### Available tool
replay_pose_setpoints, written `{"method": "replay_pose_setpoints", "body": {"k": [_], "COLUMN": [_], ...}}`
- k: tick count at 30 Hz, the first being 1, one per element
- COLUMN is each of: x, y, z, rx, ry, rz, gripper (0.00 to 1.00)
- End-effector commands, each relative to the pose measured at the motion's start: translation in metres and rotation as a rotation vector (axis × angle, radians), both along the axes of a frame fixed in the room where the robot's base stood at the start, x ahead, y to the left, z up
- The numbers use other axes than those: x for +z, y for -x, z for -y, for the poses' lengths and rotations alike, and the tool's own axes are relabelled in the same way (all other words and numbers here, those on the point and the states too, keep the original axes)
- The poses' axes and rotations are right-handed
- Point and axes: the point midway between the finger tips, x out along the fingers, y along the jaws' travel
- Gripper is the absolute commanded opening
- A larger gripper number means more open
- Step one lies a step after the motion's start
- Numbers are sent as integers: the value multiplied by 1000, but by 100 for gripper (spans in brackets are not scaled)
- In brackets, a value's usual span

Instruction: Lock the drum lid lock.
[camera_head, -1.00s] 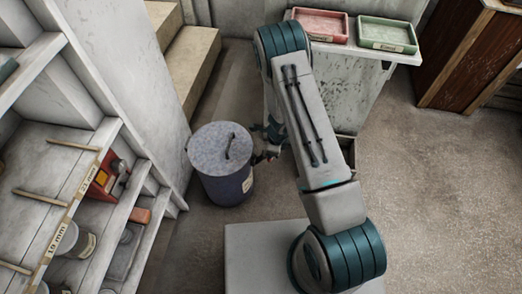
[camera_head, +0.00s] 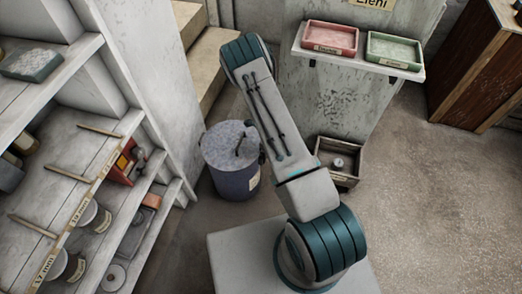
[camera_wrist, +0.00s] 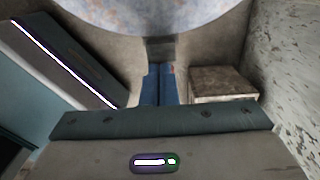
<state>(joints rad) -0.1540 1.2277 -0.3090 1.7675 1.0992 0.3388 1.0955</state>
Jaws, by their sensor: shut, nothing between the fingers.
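The drum (camera_head: 236,182) is a dark blue-purple cylinder standing on the floor beside the shelf unit. Its speckled grey lid (camera_head: 218,142) lies on top with a dark curved handle (camera_head: 241,143). My gripper is mostly hidden behind my arm in the head view, at the drum's right side. In the wrist view my gripper (camera_wrist: 159,84) shows two blue fingers shut side by side, with nothing held. They point to the pale curved lid (camera_wrist: 160,14). A dark grey piece (camera_wrist: 160,47) sits between fingers and lid edge; I cannot tell if it is the lock or if they touch.
Shelves with jars and tools (camera_head: 95,215) stand close on the left. Red (camera_head: 330,51) and green (camera_head: 394,66) trays sit on a ledge behind. A wooden box (camera_head: 345,182) is on the floor right of my arm. Open floor lies to the right.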

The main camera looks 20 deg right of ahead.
Motion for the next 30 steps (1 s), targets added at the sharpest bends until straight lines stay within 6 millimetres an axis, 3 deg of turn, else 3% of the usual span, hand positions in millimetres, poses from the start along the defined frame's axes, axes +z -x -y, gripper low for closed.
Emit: {"method": "replay_pose_setpoints", "body": {"k": [20, 25, 29, 30], "x": [5, 3, 0, 15], "y": [-9, -3, 10, 7], "z": [-7, 7, 35, 31], "rx": [-1, -2, -12, -4], "ry": [-13, -10, -5, -4], "rz": [16, 13, 5, 9], "gripper": [0, 0, 0, 0]}}
